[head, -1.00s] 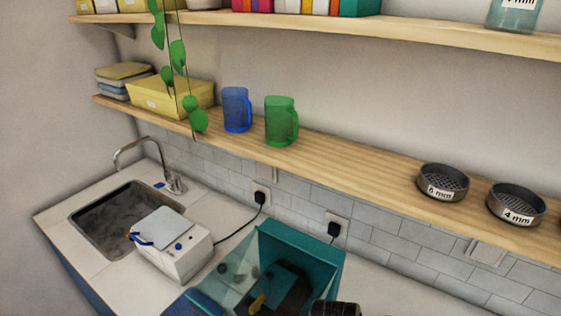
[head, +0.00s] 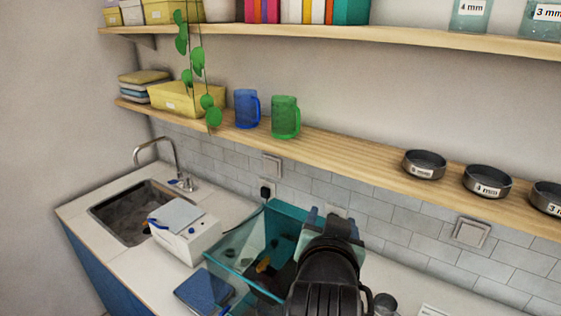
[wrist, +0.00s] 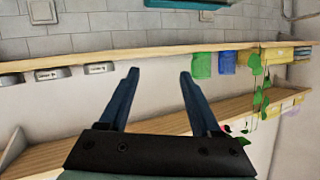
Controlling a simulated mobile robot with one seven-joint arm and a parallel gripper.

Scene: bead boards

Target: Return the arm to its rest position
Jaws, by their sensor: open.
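My gripper (wrist: 159,76) is open in the wrist view, its two blue fingers spread with nothing between them. That view is upside down and faces the wall and the shelves. In the head view my dark arm rises at the lower middle, in front of the teal bin (head: 288,219) on the counter. The arm hides the bin's right part. The fingers are hard to make out there.
The lower shelf (head: 345,152) holds a blue mug (head: 246,110), a green mug (head: 285,117) and labelled sieves (head: 487,181). A white device (head: 188,242) stands beside the sink (head: 130,211). A blue box (head: 203,288) lies near the bin. A plant hangs from the upper shelf (head: 330,36).

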